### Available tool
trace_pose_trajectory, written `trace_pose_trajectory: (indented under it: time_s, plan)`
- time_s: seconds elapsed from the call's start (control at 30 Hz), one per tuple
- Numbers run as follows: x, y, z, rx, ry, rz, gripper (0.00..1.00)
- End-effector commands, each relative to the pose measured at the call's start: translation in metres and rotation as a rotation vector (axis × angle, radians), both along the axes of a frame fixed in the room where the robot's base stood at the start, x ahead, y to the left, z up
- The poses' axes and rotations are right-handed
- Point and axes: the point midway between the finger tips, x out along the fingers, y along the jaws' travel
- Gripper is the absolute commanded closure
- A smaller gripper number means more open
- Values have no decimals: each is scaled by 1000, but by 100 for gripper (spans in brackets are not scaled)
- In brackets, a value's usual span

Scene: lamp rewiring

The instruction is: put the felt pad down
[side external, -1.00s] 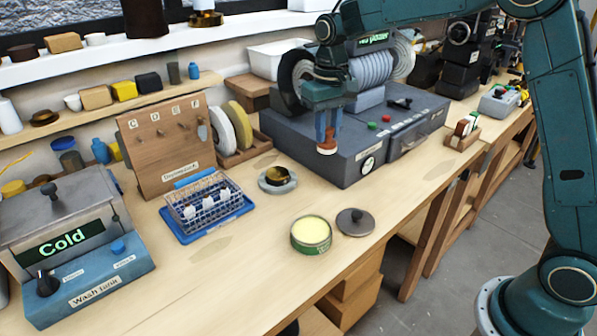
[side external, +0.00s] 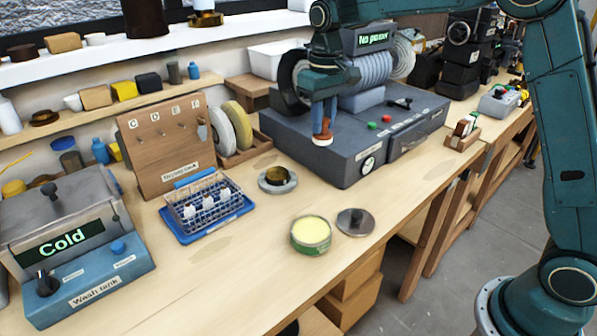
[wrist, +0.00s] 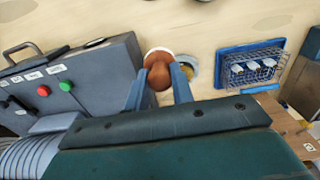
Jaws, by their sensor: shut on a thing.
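My gripper (side external: 323,122) is shut on the felt pad (side external: 322,141), a small brown knob-like handle with a pale round underside. The pad hangs in the air in front of the dark grey machine, with its pale face down, clear of the bench. In the wrist view the brown handle sits between the two blue fingers of my gripper (wrist: 159,80), and the white rim of the felt pad (wrist: 158,51) shows beyond it. The fingers hide part of the handle.
The grey machine (side external: 345,150) stands close behind the pad. On the bench are a round grey dish (side external: 291,187) holding a brass piece, an open green tin (side external: 311,247), a knobbed lid (side external: 354,222) and a wire basket on a blue tray (side external: 240,211). Bare wood lies between them.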

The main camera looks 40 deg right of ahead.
Motion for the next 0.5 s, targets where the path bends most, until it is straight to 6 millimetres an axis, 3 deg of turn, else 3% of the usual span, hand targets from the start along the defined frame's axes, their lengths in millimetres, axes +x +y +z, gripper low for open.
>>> trace_pose_trajectory:
  time_s: [0.5]
  plan:
    - [-1, 0, -97, 0, 4, 0, 93]
